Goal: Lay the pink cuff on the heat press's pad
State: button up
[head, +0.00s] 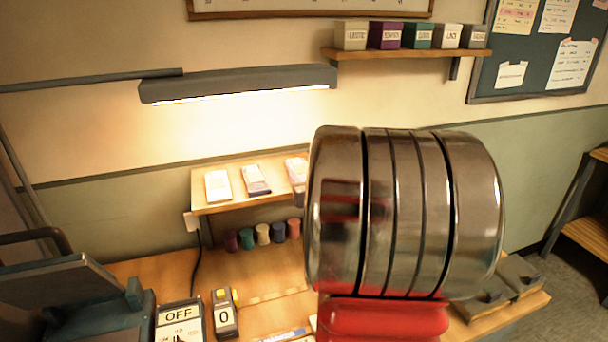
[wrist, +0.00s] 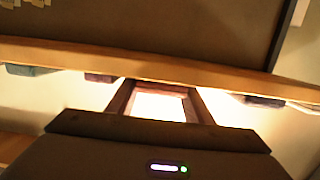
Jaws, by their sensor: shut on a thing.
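In the wrist view my gripper (wrist: 160,98) has its two dark fingers on either side of a pale, washed-out thing with a faint pinkish edge, which looks like the pink cuff (wrist: 160,106). Its outline is hard to make out in the glare. The head view shows neither my gripper nor the cuff. A dark teal machine, apparently the heat press (head: 58,285), stands at the lower left of the head view, partly cut off by the frame, its upper plate tilted. I cannot make out its pad.
A panel marked OFF (head: 180,320) and a yellow-and-grey counter reading 0 (head: 225,313) stand right of the press. A small shelf (head: 240,200) with cards sits above several coloured spools (head: 262,234). My arm's large shiny links block the middle right.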

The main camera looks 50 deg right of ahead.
jog(key=o, duration=0.8)
jog(key=shift+c, duration=0.2)
jog(key=shift+r, duration=0.1)
jog(key=v, duration=1.2)
